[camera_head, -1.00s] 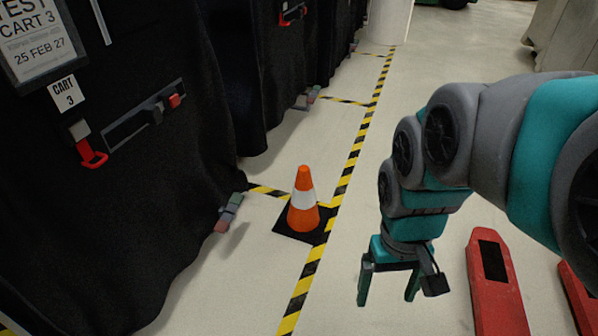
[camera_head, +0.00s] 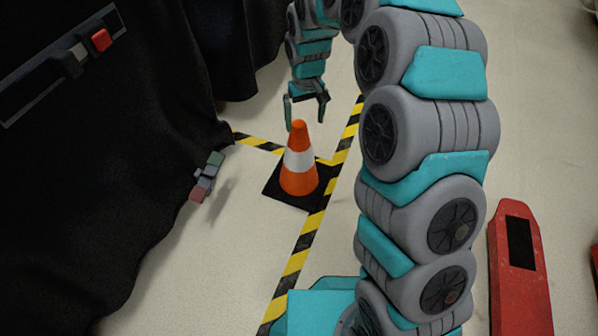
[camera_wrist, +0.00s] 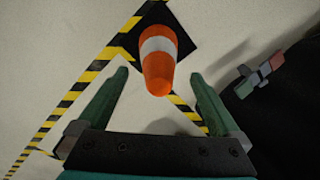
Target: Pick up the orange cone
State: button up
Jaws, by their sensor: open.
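The orange cone (camera_head: 298,178) with a white band stands upright on a black square base (camera_head: 283,192), beside a yellow-black floor tape corner. My gripper (camera_head: 306,112) is open and empty, pointing down just above and behind the cone's tip in the head view. In the wrist view the cone (camera_wrist: 157,75) shows beyond the fingertips and roughly between their lines, its tip toward the gripper. My open gripper (camera_wrist: 162,82) has one finger on each side. I see no contact between the fingers and the cone.
A black-draped cart (camera_head: 90,190) stands at left, with a small grey, green and red piece (camera_head: 206,178) at its hem. Yellow-black tape (camera_head: 300,250) runs along the floor. A red fork-like bar (camera_head: 520,270) lies at right. Floor around the cone is clear.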

aim_at(299, 124)
jog(key=w+f, duration=0.1)
jog(key=w+a+f, duration=0.1)
jog(key=f, duration=0.1)
jog(key=w+f, duration=0.1)
jog(key=shift+a+f+b, duration=0.15)
jog(key=shift+a+b, duration=0.15)
jog(key=shift+a, duration=0.05)
jog(key=shift+f, duration=0.3)
notch_tip(299, 124, down, 8)
jog(key=shift+r+b, duration=0.25)
jog(key=shift+b, duration=0.35)
jog(key=shift+w+r, duration=0.1)
grip_shut()
